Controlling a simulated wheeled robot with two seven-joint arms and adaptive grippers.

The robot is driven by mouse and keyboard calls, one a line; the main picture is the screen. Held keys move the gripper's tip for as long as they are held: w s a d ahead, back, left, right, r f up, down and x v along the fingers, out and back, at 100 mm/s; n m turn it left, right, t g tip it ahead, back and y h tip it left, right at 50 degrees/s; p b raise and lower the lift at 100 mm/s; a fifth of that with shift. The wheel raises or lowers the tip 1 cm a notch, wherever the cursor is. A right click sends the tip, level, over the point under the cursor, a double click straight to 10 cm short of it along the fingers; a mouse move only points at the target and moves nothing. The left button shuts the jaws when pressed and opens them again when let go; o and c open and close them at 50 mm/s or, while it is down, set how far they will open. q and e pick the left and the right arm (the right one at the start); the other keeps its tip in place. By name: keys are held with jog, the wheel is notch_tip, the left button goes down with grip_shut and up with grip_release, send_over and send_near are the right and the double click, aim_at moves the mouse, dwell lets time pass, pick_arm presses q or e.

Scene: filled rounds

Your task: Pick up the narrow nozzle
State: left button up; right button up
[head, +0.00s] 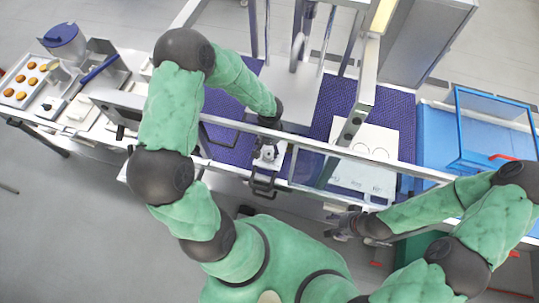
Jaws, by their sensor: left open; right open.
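I cannot make out the narrow nozzle for certain. A small dark piece (47,106) lies on the light tray at the left, too small to identify. My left gripper (266,154) is open at the middle of the machine's front, just above a black handle (263,188). Whether it touches anything there is hidden by its small size in the view. My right gripper (340,224) is open and empty, low in front of the bench edge, to the right of the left gripper.
A tray of round golden pieces (22,92) and a blue-lidded container (62,38) stand at the far left. A metal frame rail (400,171) crosses in front of the purple mat (333,100). A white plate (372,142) and a blue-framed clear box (492,128) are to the right.

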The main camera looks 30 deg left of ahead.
aim_at(269, 154)
pick_arm(q)
jog(key=shift+s+a+f+p, duration=0.1)
jog(key=shift+s+f+p, duration=0.1)
jog(key=shift+f, duration=1.2)
jog(key=shift+s+f+p, duration=0.1)
jog(key=shift+f+p, duration=0.1)
jog(key=shift+f, duration=1.2)
jog(key=c, duration=1.3)
